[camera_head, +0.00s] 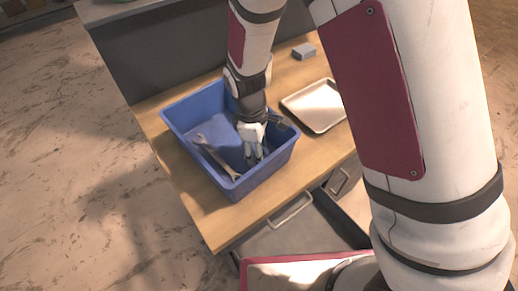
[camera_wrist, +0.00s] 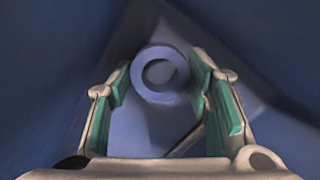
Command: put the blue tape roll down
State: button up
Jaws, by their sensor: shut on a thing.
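The blue tape roll (camera_wrist: 160,96) shows as a ring between the fingertips of my gripper in the wrist view. My gripper (camera_head: 253,155) is shut on it, with the fingers (camera_wrist: 160,90) on either side. In the head view the gripper points down inside the blue bin (camera_head: 196,105), towards its right side. The roll cannot be made out in the head view, where the hand hides it. I cannot tell whether the roll touches the bin floor.
A wrench (camera_head: 215,158) leans inside the bin, left of my gripper. A pale metal tray (camera_head: 316,106) lies right of the bin on the wooden worktop (camera_head: 205,215). A small grey-blue block (camera_head: 304,51) sits farther back. Below the worktop's front a drawer (camera_head: 300,238) stands open.

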jog(key=shift+f, duration=0.15)
jog(key=o, duration=1)
jog(key=shift+o, duration=0.2)
notch_tip(320, 180, up, 12)
jog(key=a, duration=0.1)
jog(key=shift+w+a+r+b, duration=0.15)
jog(key=shift+w+r+b, duration=0.05)
jog(key=shift+r+b, duration=0.1)
jog(key=s+d+r+m+t+y, duration=0.1)
jog(key=s+d+r+m, duration=0.2)
jog(key=d+r, duration=0.25)
jog(key=s+d+r+m+t+y, duration=0.1)
jog(key=s+d+r+m, duration=0.1)
jog(key=d+r+m, duration=0.4)
jog(key=s+d+r+m+t, duration=0.1)
jog(key=s+d+r+m, duration=0.1)
jog(key=s, duration=0.4)
jog(key=s+d+r+m+t, duration=0.2)
jog(key=s+d+r+m, duration=0.1)
jog(key=s+d, duration=0.2)
jog(key=shift+s+r+m+h, duration=0.3)
jog(key=shift+s+m, duration=0.1)
